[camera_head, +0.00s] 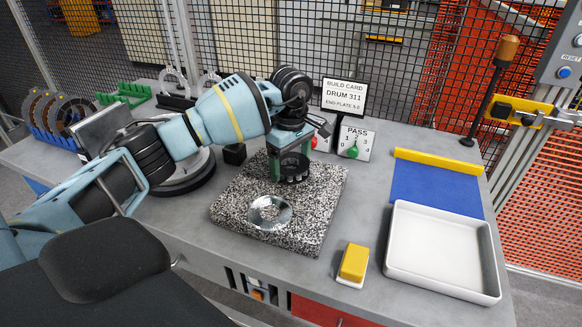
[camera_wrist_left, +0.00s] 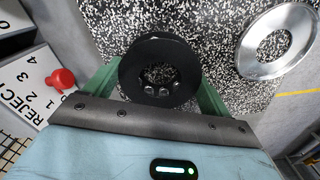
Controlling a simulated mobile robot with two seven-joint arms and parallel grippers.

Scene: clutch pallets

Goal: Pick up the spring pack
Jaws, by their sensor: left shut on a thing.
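The spring pack, a black ring (camera_head: 295,171) with small metal bits visible inside its opening, is at the back of the speckled granite slab (camera_head: 235,205). In the left wrist view the black ring (camera_wrist_left: 160,50) sits between the two green fingers, one on each side. My left gripper (camera_head: 288,163) points down and is shut on it. I cannot tell whether the ring touches the slab or is slightly above it. My right gripper is not in view.
A shiny metal ring (camera_head: 270,213) lies on the slab's front part. A yellow block (camera_head: 354,263), a white tray (camera_head: 440,281) and a blue mat (camera_head: 435,188) are to the right. A PASS counter (camera_head: 355,142) and build card (camera_head: 343,97) stand behind. Discs in a rack (camera_head: 62,115) stand far left.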

